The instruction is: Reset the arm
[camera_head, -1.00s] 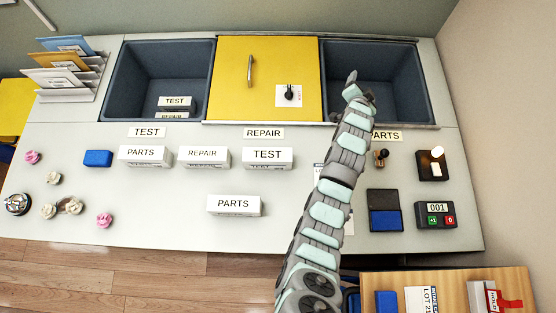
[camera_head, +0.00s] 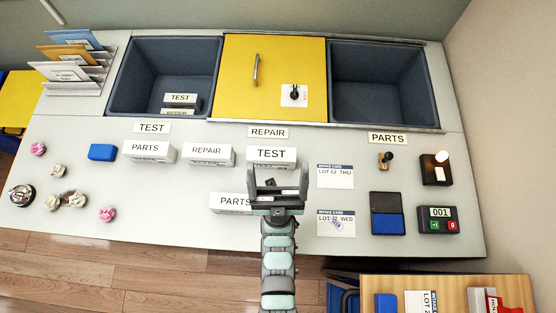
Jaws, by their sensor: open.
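My gripper (camera_head: 278,180) is open and empty, above the front middle of the grey table (camera_head: 160,215). Its jaws point toward the back of the table, just in front of the white box labelled TEST (camera_head: 271,155). My arm comes up from the bottom edge and partly covers a white box labelled PARTS (camera_head: 231,202). I cannot tell how high the gripper is above the table.
A left bin (camera_head: 116,83) holds TEST and REPAIR boxes; a right bin (camera_head: 433,88) looks empty. A yellow lid (camera_head: 240,75) lies between them.

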